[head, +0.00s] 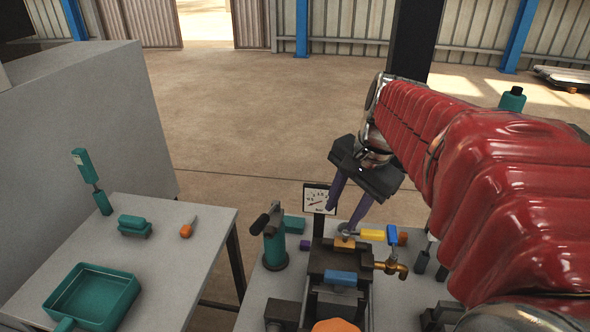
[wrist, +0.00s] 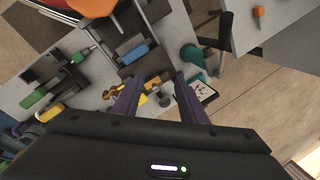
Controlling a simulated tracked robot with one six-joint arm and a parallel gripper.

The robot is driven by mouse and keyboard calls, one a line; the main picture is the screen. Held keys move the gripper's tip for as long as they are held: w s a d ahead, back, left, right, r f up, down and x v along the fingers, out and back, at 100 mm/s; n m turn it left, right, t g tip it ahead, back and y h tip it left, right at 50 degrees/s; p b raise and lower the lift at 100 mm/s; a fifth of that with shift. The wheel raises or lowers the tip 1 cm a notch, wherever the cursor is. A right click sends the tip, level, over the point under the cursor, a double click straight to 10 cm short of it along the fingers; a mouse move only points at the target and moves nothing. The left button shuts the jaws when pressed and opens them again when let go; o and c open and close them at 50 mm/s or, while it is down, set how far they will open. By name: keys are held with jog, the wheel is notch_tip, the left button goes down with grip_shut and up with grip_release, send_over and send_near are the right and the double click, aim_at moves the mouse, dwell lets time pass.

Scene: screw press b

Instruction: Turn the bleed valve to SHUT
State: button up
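A brass tap-like fitting (head: 393,266), probably the bleed valve, sticks out from the right side of the dark press block (head: 325,258). It also shows in the wrist view (wrist: 114,92), near the left fingertip. I cannot read any SHUT mark or tell its setting. My gripper (head: 341,220) is above the rear of the press, fingers pointing down and spread apart. In the wrist view my gripper (wrist: 160,82) has a clear gap between its purple fingers. An orange block (head: 345,242) and a round silver piece (head: 347,230) lie beneath it. Nothing is held.
A pressure gauge (head: 318,198) stands close behind the fingers. A green hand pump (head: 274,245) is at left, a blue block (head: 341,277) in front. A yellow cylinder (head: 373,235) lies near the tap. A side table (head: 165,265) holds a green tray (head: 92,296).

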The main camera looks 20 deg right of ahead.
aim_at(369, 231)
jog(key=d+f+m+y, duration=0.1)
jog(key=d+m+y, duration=0.1)
jog(key=d+m, duration=0.8)
jog(key=d, duration=0.6)
jog(key=shift+d+m+y, duration=0.3)
jog(key=shift+w, duration=0.1)
jog(key=x, duration=1.4)
jog(key=shift+r, duration=0.1)
jog(key=shift+c, duration=0.7)
grip_shut()
jog(key=shift+d, duration=0.1)
